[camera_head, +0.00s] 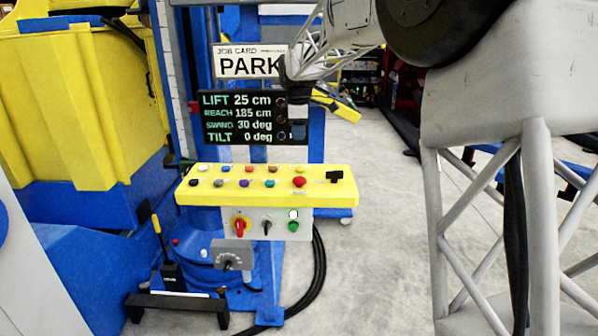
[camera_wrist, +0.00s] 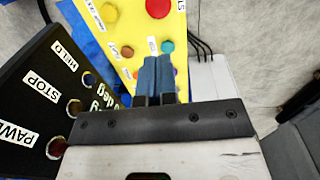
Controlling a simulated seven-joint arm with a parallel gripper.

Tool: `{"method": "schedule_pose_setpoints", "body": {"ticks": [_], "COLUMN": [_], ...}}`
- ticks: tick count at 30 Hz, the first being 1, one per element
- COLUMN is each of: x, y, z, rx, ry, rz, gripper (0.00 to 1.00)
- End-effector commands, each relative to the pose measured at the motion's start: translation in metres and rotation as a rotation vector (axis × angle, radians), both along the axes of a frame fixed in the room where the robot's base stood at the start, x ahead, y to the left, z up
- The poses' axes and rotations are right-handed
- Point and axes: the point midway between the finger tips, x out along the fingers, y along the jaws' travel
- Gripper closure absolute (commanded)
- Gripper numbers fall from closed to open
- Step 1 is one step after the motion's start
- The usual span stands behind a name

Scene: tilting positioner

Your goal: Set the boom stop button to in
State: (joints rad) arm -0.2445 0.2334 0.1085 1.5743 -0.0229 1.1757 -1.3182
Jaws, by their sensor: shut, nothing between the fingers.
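The yellow button panel (camera_head: 330,193) carries two rows of small coloured buttons and a larger red button (camera_head: 299,182) at its right part. That red button also shows at the top of the wrist view (camera_wrist: 158,8). I cannot read a boom stop label, so I cannot tell which button it is. My gripper (camera_head: 298,132) is in front of the right edge of the display, above the panel. In the wrist view my gripper (camera_wrist: 157,62) has its blue-grey fingers together and empty, overlapping the panel just below a teal button (camera_wrist: 167,46). Contact cannot be told.
The black display (camera_head: 225,130) reads lift, reach, swing and tilt. The job card (camera_head: 247,66) reads PARK. A grey box (camera_head: 254,218) under the panel has a red knob, black switch and green button. In the wrist view, STOP (camera_wrist: 42,87) labels a lamp.

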Motion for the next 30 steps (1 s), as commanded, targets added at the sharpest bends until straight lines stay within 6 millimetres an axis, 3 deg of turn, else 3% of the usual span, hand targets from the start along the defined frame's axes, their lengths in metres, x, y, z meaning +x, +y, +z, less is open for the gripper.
{"method": "schedule_pose_setpoints", "body": {"ticks": [11, 30], "x": [0.001, 0.005], "y": [0.0, -0.001], "z": [-0.018, -0.11], "rx": [0.0, -0.001], "ry": [0.002, 0.002], "rz": [-0.001, -0.001], "gripper": [1.0, 1.0]}}
